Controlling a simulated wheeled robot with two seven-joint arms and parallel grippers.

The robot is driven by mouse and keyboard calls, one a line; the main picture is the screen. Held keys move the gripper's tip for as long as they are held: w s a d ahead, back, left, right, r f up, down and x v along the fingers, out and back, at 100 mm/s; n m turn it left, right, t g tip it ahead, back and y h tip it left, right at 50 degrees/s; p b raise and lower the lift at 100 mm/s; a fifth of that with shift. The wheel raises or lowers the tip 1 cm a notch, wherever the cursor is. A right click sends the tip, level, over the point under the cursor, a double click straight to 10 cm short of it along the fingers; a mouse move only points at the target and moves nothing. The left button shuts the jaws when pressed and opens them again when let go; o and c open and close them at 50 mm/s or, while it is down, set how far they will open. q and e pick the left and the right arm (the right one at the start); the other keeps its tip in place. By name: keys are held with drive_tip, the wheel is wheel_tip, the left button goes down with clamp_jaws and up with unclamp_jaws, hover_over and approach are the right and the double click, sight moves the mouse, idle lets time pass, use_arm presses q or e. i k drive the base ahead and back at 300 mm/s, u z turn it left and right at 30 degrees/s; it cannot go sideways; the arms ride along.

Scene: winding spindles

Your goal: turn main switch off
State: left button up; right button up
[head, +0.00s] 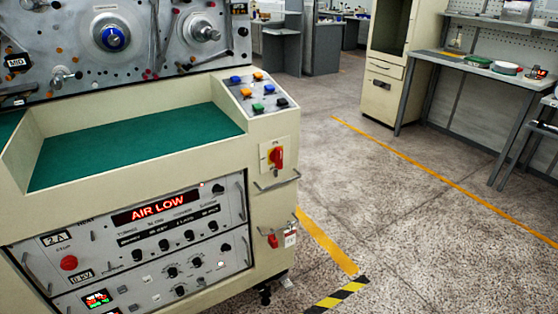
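The main switch (277,157) is a red rotary handle on a yellow plate. It sits on the cream right-hand face of the winding machine (252,185), below the sloped button panel. Its red handle looks upright. Neither of my grippers shows in the head view.
A button panel (258,93) with coloured buttons is above the switch. A metal bar handle (277,181) and a small red part (272,241) are below it. A lit display (158,207) reads AIR LOW. The floor (370,190) to the right is open, up to a workbench (480,70).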

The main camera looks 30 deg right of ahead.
sight(277, 156)
drive_tip(key=k, duration=0.5)
drive_tip(key=z, duration=1.45)
drive_tip(key=i, duration=1)
drive_tip(key=u, duration=0.55)
